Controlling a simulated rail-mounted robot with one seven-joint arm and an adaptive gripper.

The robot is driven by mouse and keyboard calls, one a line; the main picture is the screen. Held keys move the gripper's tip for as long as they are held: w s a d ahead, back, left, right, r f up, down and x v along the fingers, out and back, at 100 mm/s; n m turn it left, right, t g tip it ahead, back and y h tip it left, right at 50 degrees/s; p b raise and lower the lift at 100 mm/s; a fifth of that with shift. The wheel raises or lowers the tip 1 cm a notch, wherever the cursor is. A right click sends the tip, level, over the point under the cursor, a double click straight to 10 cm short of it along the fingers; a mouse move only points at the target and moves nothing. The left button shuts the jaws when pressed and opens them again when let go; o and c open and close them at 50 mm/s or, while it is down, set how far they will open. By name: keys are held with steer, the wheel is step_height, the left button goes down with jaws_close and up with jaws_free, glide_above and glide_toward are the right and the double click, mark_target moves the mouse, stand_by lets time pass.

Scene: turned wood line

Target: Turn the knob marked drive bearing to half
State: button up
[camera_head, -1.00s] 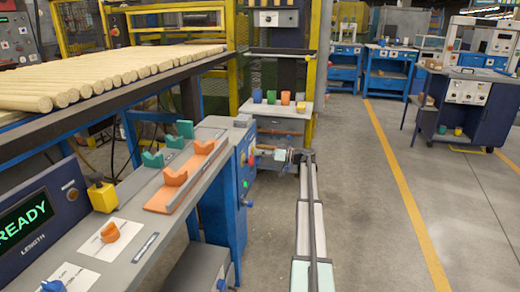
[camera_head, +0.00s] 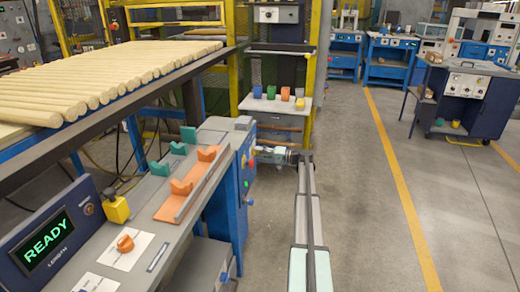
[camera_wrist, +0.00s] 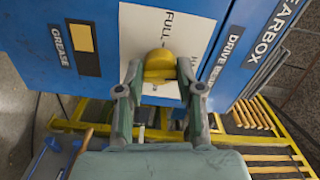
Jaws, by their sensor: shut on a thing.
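In the wrist view a yellow knob (camera_wrist: 159,64) stands on a white card (camera_wrist: 185,30) on a blue panel. The card reads FULL above the knob, and a partly hidden word starting with H shows to its right. The label DRIVE BEARING (camera_wrist: 229,54) runs beside the card. My gripper (camera_wrist: 162,90) is shut on the knob, one finger at each side of its lower part. The knob's pointing direction is hard to read. In the head view my gripper (camera_head: 278,155) is small, at the right side of the blue cabinet (camera_head: 228,205).
A GREASE label (camera_wrist: 58,46) with a dark and yellow plate (camera_wrist: 83,46) lies left of the card. A shelf with several coloured cups (camera_head: 271,92) stands behind my arm. A bench with a READY display (camera_head: 47,235) is at the left.

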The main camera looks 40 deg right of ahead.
steer(key=shift+r+m+p, duration=0.1)
steer(key=shift+m+p, duration=0.75)
steer(key=shift+m, duration=0.25)
steer(key=o, duration=1.2)
steer(key=shift+w+a, duration=0.1)
steer(key=shift+c, duration=0.2)
steer(key=v, duration=1.2)
